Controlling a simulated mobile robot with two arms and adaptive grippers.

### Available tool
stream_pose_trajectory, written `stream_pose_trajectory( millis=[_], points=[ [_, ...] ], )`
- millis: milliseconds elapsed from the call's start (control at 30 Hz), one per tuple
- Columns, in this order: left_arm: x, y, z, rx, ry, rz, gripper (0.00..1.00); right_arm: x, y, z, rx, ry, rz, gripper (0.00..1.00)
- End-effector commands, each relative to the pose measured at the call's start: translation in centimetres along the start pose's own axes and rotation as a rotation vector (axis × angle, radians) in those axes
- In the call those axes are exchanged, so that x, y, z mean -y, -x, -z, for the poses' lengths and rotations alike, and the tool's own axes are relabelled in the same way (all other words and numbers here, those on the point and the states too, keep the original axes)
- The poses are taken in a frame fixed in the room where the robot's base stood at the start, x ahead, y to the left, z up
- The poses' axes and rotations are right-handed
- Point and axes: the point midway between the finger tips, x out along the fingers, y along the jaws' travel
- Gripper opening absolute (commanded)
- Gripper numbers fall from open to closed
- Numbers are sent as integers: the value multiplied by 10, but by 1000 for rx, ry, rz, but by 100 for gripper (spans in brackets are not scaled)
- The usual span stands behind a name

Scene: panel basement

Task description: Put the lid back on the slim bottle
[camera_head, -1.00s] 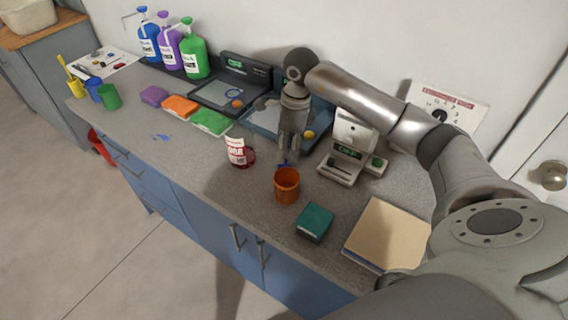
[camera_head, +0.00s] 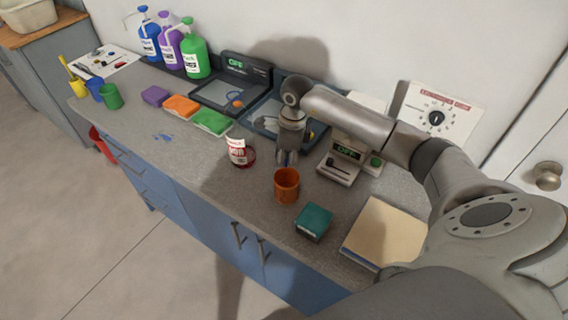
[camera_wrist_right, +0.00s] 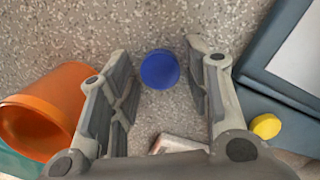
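A round blue lid (camera_wrist_right: 160,69) lies flat on the speckled counter (camera_wrist_right: 120,30). My right gripper (camera_wrist_right: 160,85) is open above it, pointing down, with the lid between the two fingers near their tips and an apparent gap on each side. In the head view my right gripper (camera_head: 286,161) is low over the counter, just behind the orange cup (camera_head: 287,186), and largely hides the lid. I cannot pick out the slim bottle for certain; tall blue (camera_head: 149,40), purple (camera_head: 171,43) and green (camera_head: 195,49) bottles stand at the back left. My left gripper is out of view.
A jar with a red and white label (camera_head: 240,153) stands left of the gripper. A small scale (camera_head: 341,166) is at its right, a dark tray (camera_head: 262,118) behind. A teal box (camera_head: 314,222) and a tan-topped stack (camera_head: 385,232) are at the front right.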

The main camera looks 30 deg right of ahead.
Motion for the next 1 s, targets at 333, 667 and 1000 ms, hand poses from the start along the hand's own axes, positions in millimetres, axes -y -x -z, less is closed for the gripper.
stream_pose_trajectory(
  millis=[333,667,1000],
  points=[
    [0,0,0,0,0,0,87,0,0,0,0,0,0,22],
    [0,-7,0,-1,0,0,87,2,22,-3,2,0,6,22],
    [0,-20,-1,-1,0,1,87,1,85,-11,2,0,3,22]
  ],
)
